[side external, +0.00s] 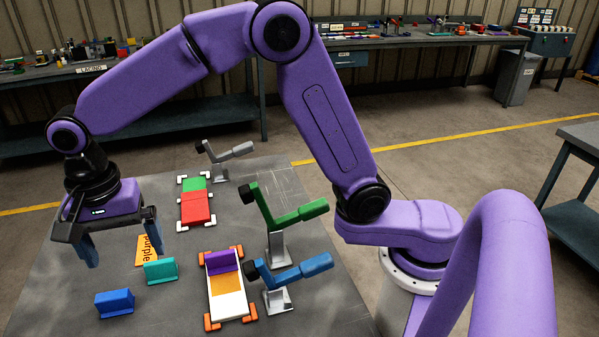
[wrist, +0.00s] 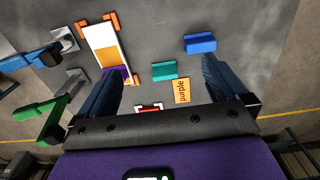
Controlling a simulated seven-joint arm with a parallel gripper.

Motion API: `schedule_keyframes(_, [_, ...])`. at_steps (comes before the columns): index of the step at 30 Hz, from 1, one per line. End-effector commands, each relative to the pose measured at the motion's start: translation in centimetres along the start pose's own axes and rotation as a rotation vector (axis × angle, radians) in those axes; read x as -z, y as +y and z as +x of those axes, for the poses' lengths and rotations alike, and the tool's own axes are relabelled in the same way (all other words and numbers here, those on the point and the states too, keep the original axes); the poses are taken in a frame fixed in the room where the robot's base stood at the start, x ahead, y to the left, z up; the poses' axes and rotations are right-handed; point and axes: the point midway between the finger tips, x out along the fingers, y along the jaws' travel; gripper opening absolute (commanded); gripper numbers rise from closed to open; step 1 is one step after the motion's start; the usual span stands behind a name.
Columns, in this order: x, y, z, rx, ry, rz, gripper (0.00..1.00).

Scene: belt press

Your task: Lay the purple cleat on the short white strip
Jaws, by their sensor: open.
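The purple cleat (side external: 223,260) lies across the upper end of a white strip (side external: 231,304) held between orange corner brackets. An orange patch (side external: 227,283) covers the strip's middle. In the wrist view the strip (wrist: 96,36) is at the upper left, and the purple cleat (wrist: 114,73) is partly hidden by a finger. My gripper (side external: 122,248) is open and empty, raised over the left of the table, away from the strip. In the wrist view a teal cleat (wrist: 164,70) shows between my fingers.
A blue cleat (side external: 114,303) and an orange card reading "Purple" (side external: 148,251) lie near the teal cleat. A red strip (side external: 195,209) with a green end (side external: 195,184) sits behind, between white brackets. Blue (side external: 300,270), green (side external: 300,215) and grey (side external: 232,152) levers stand along the right.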

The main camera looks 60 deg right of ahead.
Motion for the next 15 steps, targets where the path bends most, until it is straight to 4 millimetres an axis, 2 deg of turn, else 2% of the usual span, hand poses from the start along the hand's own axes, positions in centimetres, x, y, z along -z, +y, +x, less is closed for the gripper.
schedule_keyframes(3, [0.0, -0.1, -2.1, 0.004, 0.0, 0.0, 1.0])
schedule_keyframes(9, [0.0, -0.1, -5.0, 0.004, 0.0, 0.0, 1.0])
schedule_keyframes(12, [0.0, 0.7, -6.1, 0.002, 0.0, -0.043, 1.0])
schedule_keyframes(15, [0.0, 1.6, -6.2, 0.002, 0.0, -0.107, 1.0])
